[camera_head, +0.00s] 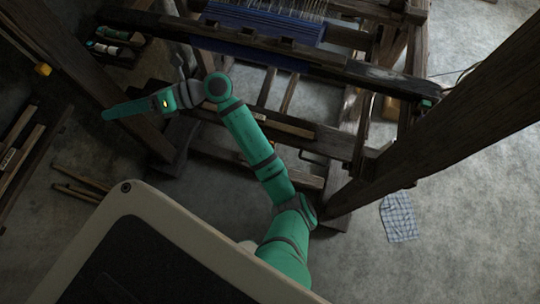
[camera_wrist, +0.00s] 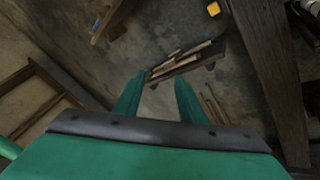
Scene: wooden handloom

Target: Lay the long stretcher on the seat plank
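My gripper (camera_head: 107,115) reaches to the left in the head view, above the floor and beside a dark loom post. In the wrist view my gripper (camera_wrist: 160,77) shows two green fingers well apart with nothing between them. Several pale wooden bars (camera_wrist: 186,58) lie on a low dark rack beyond the fingertips. I cannot tell which bar is the long stretcher. A brown plank (camera_head: 257,121) runs across the lower loom in the head view; it may be the seat plank, but I cannot be sure. Nothing lies clearly on it.
Loose sticks (camera_head: 82,184) lie on the floor at left; they also show in the wrist view (camera_wrist: 216,106). A thick loom post (camera_head: 440,120) slants across the right. Blue cloth (camera_head: 262,28) is on the loom. A checked cloth (camera_head: 399,216) lies on clear floor.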

